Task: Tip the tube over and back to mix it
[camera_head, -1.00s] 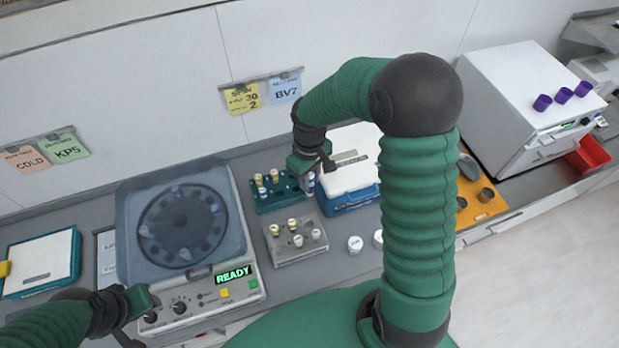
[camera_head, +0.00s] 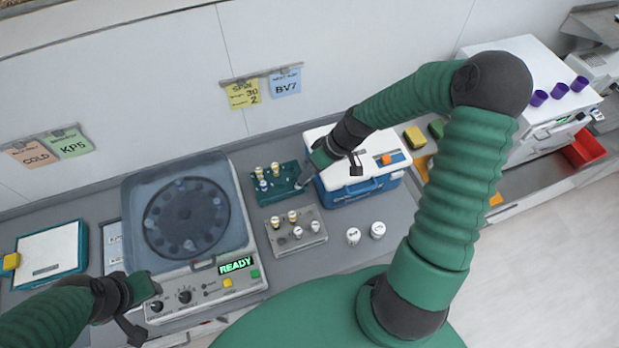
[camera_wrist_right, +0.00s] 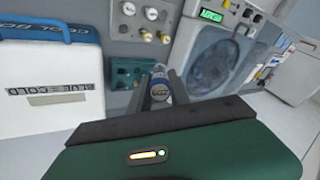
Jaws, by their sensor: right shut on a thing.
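My right gripper (camera_head: 303,181) hangs just over the right end of the teal tube rack (camera_head: 287,196), beside the blue-and-white cold box. In the right wrist view, its two dark fingers are shut on a tube (camera_wrist_right: 159,89) with a pale end and a blue band. The tube is seen nearly end-on there, so its tilt is hard to judge. In the head view, only a small pale bit of it shows. The teal rack holds several tubes, most yellow-topped. My left gripper (camera_head: 148,290) is at the centrifuge's front left corner; its finger gap is not clear.
A grey rack (camera_head: 290,245) with several tubes and two white-capped pots (camera_head: 353,236) stand in front. The blue-and-white cold box (camera_head: 368,190) is close on the right gripper's right.

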